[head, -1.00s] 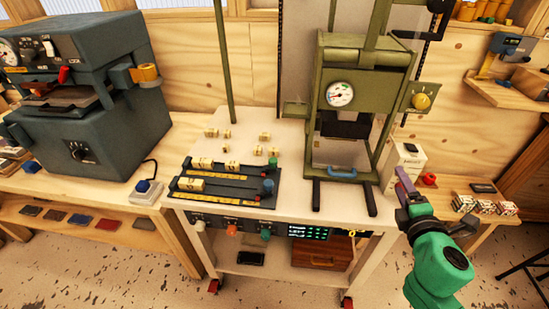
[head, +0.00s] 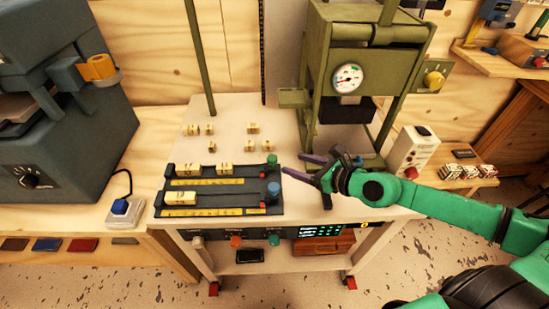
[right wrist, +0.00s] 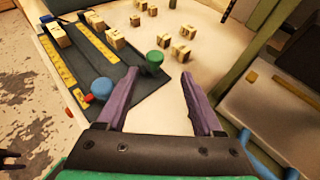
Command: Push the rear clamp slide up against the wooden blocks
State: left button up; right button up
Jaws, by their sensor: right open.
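The dark clamp fixture (head: 232,207) lies on the white table and has two parallel tracks with yellow scales. The rear track's slide carries a green knob (head: 271,159) at its right end, which also shows in the right wrist view (right wrist: 154,59). Several wooden blocks (head: 223,170) sit along the rear track, to the left and apart from the green knob. The front track has a blue knob (head: 273,189) and a wooden block (head: 181,197). My right gripper (head: 291,165) is open and empty, its purple fingers just right of the green knob. My left gripper is out of view.
Several loose wooden blocks (head: 252,128) stand on the table behind the fixture. A green press with a gauge (head: 348,77) rises behind my right gripper. A white box (head: 412,150) stands right of it. Bare tabletop (head: 230,105) lies around the loose blocks.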

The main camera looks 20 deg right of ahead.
aim_at(273, 158)
jog(key=p+x, duration=0.1)
jog(key=x, duration=0.2)
jog(key=p+x, duration=0.1)
jog(key=x, duration=0.3)
jog(key=shift+a+r, duration=0.2)
jog(key=shift+a, duration=0.25)
jog(key=shift+w+a+f, duration=0.15)
jog(key=shift+w, duration=0.1)
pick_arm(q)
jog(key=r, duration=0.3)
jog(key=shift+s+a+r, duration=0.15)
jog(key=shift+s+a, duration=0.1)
pick_arm(e)
jog(key=shift+s, duration=0.1)
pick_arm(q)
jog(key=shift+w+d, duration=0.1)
pick_arm(e)
grip_shut()
